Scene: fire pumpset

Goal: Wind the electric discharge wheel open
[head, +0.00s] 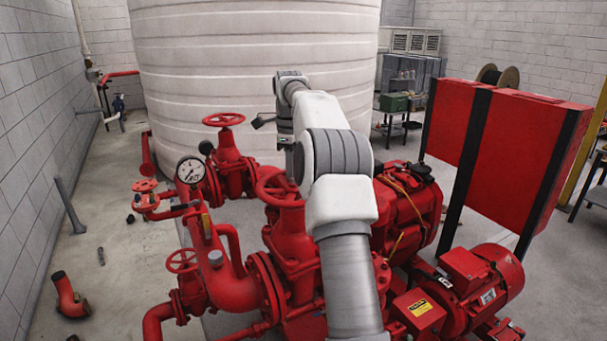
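Several red handwheels show, and no readable label tells which is the electric discharge wheel. One large handwheel (272,201) sits flat on a red valve (290,232) in the middle, partly hidden by my arm. Another large handwheel (224,119) tops a valve farther back. A small handwheel (182,261) is at the front left, and another (144,186) is by the gauge. My arm reaches up and bends down at the wrist. My gripper (296,168) is low behind the forearm, close to the middle wheel's right rim. Its fingers are mostly hidden, and I cannot tell contact.
A pressure gauge (190,170) stands on the red pipework. A red motor (470,285) is at the lower right, near a tall red cabinet (520,150). A large white tank (220,70) fills the back. A loose pipe elbow (70,297) lies on the left floor, which is mostly clear.

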